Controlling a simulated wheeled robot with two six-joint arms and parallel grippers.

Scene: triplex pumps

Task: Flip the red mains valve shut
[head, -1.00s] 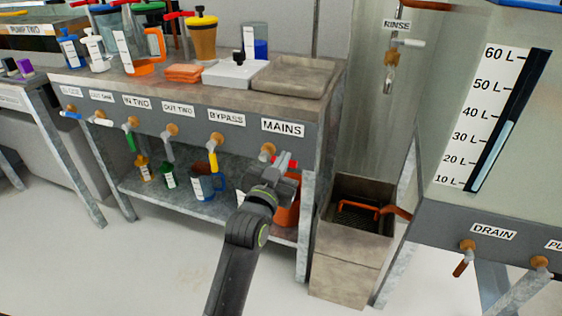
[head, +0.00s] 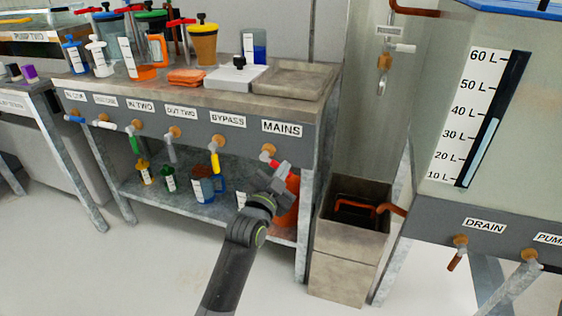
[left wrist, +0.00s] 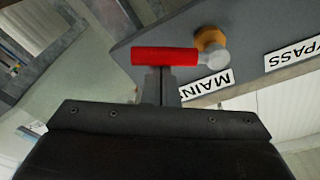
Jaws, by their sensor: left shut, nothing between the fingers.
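The red mains valve (head: 273,163) is on the bench front under the MAINS label, its handle partly hidden behind my left gripper (head: 285,175). In the upside-down left wrist view, the red handle (left wrist: 165,56) sticks out sideways from a grey pivot on a brass fitting (left wrist: 211,41). By the upside-down label, it points to the bench's right and somewhat down. My left gripper's fingers (left wrist: 160,78) are shut and empty, with their tips at the handle's middle. I cannot tell whether they touch it. My right gripper is not in view.
The yellow bypass valve (head: 214,158) hangs down beside the mains valve. An orange container (head: 288,212) stands on the lower shelf behind my gripper. A stone sink (head: 350,235) and a tank with a drain valve (head: 457,252) are to the right.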

